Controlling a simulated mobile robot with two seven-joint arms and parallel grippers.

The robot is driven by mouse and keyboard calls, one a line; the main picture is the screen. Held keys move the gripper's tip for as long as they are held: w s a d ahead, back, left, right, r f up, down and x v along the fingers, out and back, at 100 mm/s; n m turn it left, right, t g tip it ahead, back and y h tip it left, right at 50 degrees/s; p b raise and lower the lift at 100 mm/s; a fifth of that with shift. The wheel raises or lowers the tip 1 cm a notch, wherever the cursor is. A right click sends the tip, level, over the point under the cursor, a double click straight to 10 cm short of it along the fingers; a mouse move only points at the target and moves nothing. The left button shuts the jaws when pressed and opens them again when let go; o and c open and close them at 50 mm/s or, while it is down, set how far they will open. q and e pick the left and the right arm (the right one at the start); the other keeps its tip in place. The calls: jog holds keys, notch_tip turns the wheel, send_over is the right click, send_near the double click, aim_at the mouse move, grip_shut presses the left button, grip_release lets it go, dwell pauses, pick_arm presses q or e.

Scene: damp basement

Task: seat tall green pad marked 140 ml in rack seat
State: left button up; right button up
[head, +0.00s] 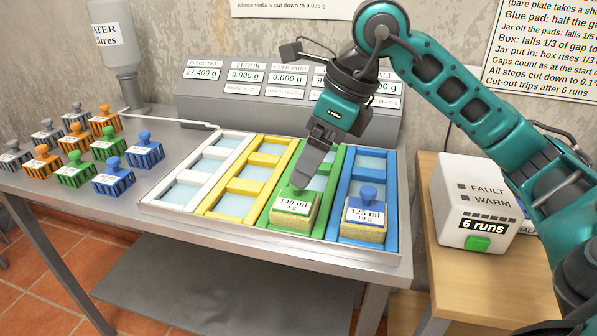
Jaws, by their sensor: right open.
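The tall green pad marked 140 ml (293,212) has a tan body, a white label and a green knob. It stands upright in the front seat of the green column of the rack (272,239), its top above the rim. I cannot tell whether it sits fully down. My right gripper (299,182) is open, its fingers pointing down at the pad's knob and partly covering it. Whether the fingers touch the knob is unclear. A blue-knobbed pad marked 125 ml (364,218) stands in the blue column's front seat. My left gripper is not in view.
Several striped pads, such as a green one (75,172), stand on the metal table left of the rack. A grey readout panel (215,88) stands behind the rack. A white box reading 6 runs (475,200) stands on a wooden table at right. The rack's other visible seats look empty.

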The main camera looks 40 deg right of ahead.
jog(key=shift+v, duration=1.75)
